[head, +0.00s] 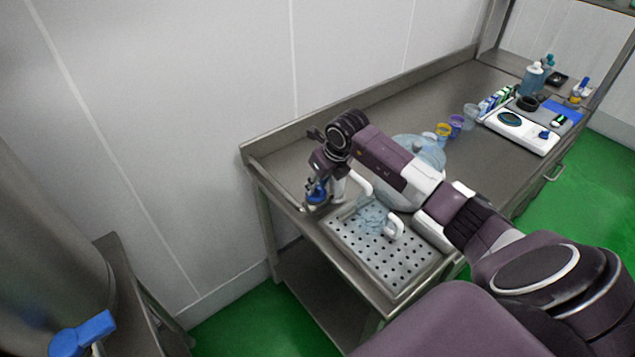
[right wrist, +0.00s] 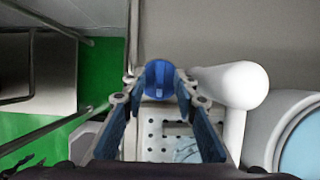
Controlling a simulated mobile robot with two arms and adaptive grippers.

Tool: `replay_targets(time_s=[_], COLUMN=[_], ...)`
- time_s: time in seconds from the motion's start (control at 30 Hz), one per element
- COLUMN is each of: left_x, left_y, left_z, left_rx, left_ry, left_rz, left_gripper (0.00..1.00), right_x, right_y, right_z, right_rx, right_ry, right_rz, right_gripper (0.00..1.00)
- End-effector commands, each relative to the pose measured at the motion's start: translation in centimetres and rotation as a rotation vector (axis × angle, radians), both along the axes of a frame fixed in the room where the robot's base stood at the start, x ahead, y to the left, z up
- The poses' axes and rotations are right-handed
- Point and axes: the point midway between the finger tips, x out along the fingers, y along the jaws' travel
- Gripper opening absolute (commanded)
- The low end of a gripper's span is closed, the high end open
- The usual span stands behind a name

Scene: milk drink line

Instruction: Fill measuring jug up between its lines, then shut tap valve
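The measuring jug (head: 371,217), clear with a white handle (head: 396,228), stands on the perforated drip tray (head: 375,262). Its lines and fill level are too small to make out. A white spout (head: 358,182) is beside and above it, partly behind my right arm; a thick white pipe (right wrist: 235,85) shows in the right wrist view. The blue tap valve handle (head: 317,191) is at my right gripper (head: 318,184). In the right wrist view the valve handle (right wrist: 158,80) lies between the open fingertips (right wrist: 160,88), with slight gaps visible. My left gripper is out of view.
A pale blue rounded vessel (head: 425,150) stands behind my right arm. Yellow and purple cups (head: 443,130), a white scale (head: 518,128) and bottles (head: 532,80) stand farther along the steel counter (head: 400,107). Another blue handle (head: 84,334) is at lower left.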

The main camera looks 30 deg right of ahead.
Motion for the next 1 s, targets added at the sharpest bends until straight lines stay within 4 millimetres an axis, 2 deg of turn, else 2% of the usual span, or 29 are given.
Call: replay_targets(time_s=[0.07, 0.3, 0.67, 0.87, 1.0], left_x=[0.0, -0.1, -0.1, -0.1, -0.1], left_y=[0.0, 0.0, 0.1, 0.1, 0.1], left_z=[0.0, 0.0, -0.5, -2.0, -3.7], left_rx=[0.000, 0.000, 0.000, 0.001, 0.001], left_ry=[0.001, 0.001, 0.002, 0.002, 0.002], left_rz=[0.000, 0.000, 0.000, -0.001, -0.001], left_gripper=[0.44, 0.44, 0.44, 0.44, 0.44], right_x=[0.0, 0.0, 0.0, 0.1, 0.1], right_y=[0.0, 0.0, 0.0, -0.2, -0.4], right_z=[0.0, 0.0, -0.1, -0.3, -0.4], right_rx=[0.000, 0.001, 0.000, -0.002, -0.003], right_ry=[0.000, 0.000, -0.001, -0.002, -0.002], right_rz=[0.000, 0.000, 0.017, 0.097, 0.193], right_gripper=[0.27, 0.00, 0.00, 0.00, 0.00])
